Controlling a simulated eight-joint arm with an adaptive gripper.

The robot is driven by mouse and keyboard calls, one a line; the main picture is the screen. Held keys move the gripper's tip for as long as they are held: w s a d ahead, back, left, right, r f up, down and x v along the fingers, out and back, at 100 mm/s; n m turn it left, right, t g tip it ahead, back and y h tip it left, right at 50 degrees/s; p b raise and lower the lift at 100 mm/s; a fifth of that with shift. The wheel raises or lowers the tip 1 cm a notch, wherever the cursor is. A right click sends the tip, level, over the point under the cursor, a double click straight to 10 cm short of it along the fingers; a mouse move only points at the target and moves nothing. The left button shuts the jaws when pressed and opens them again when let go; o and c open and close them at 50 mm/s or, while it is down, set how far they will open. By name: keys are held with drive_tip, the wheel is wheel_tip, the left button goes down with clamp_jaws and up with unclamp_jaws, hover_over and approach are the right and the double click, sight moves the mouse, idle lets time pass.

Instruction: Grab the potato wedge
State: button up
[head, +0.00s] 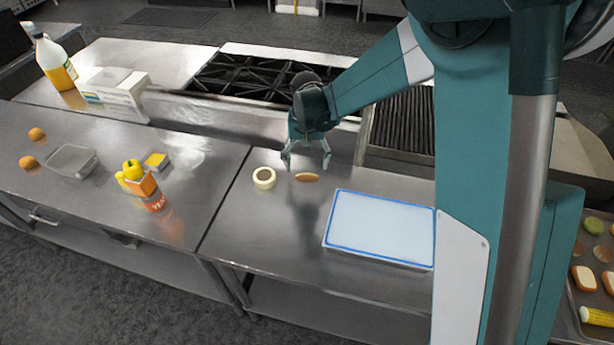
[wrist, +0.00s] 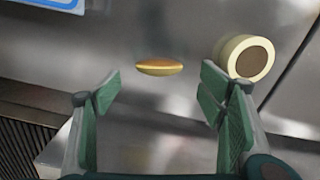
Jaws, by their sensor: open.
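The potato wedge (head: 307,177) is a small orange-brown piece lying on the steel counter. In the wrist view the wedge (wrist: 159,67) lies beyond the fingertips, roughly midway between the two fingers and apart from both. My gripper (head: 306,166) is open and empty, with its fingers pointing down just above and behind the wedge in the head view. In the wrist view my gripper (wrist: 160,82) shows its green fingers spread wide.
A cream roll-shaped item (head: 264,178) with a dark centre stands close left of the wedge; in the wrist view it (wrist: 247,58) is near the right finger. A blue-edged white tray (head: 380,228) lies to the right. A stove (head: 255,77) stands behind. The counter in front is clear.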

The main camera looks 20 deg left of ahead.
drive_tip(key=shift+d+f, duration=0.1)
drive_tip(key=shift+f, duration=2.45)
drive_tip(key=c, duration=1)
